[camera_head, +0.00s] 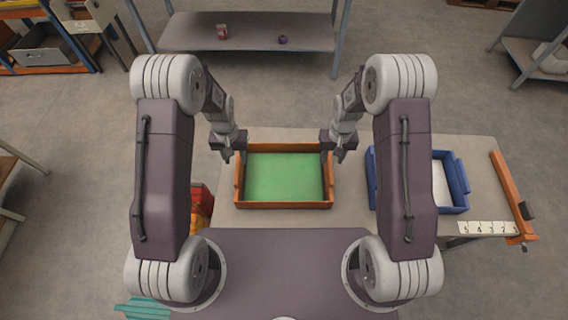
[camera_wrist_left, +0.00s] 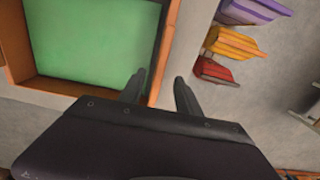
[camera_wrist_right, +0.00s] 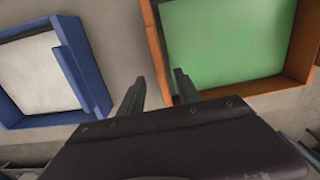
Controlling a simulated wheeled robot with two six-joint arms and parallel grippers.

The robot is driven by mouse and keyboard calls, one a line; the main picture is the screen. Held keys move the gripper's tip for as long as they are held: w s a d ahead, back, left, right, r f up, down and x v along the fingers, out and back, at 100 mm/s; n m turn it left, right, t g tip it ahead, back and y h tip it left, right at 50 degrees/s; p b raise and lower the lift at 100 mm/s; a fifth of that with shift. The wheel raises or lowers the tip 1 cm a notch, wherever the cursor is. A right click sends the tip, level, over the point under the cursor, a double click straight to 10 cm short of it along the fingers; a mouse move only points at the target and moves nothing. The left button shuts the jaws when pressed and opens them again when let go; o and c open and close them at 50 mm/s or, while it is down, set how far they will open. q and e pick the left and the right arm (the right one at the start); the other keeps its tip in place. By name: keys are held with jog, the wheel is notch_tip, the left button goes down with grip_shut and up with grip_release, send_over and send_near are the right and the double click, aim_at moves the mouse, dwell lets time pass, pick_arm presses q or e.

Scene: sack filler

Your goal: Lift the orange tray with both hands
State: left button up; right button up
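The orange tray (camera_head: 284,206) has a green inside and sits level on the grey table in front of me. My left gripper (camera_head: 236,156) is at its left side wall. In the left wrist view the open fingers (camera_wrist_left: 158,90) stand on either side of that orange wall (camera_wrist_left: 163,60), with a gap beside it. My right gripper (camera_head: 332,156) is at the right side wall. In the right wrist view its open fingers (camera_wrist_right: 159,88) stand on either side of the wall (camera_wrist_right: 155,50). Finger depth along the walls is hard to tell.
A blue tray (camera_head: 459,187) with a white inside stands on the table to the right, partly behind my right arm. An orange bar (camera_head: 511,190) and a number strip (camera_head: 486,228) lie at the right end. Red and yellow bins (camera_head: 201,207) are left of the table.

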aim_at(329, 171)
pick_arm(q)
jog(key=shift+s+r, duration=0.4)
jog(key=shift+s, duration=0.25)
pick_arm(e)
jog(key=shift+s+r, duration=0.4)
jog(key=shift+s, duration=0.25)
pick_arm(q)
jog(key=shift+w+f, duration=0.3)
jog(key=shift+w, duration=0.05)
pick_arm(e)
jog(key=shift+w+f, duration=0.3)
jog(key=shift+w, duration=0.05)
pick_arm(q)
notch_tip(329, 171, down, 9)
jog(key=shift+r, duration=0.1)
pick_arm(e)
notch_tip(329, 171, down, 9)
jog(key=shift+r, duration=0.1)
pick_arm(q)
grip_shut()
pick_arm(e)
grip_shut()
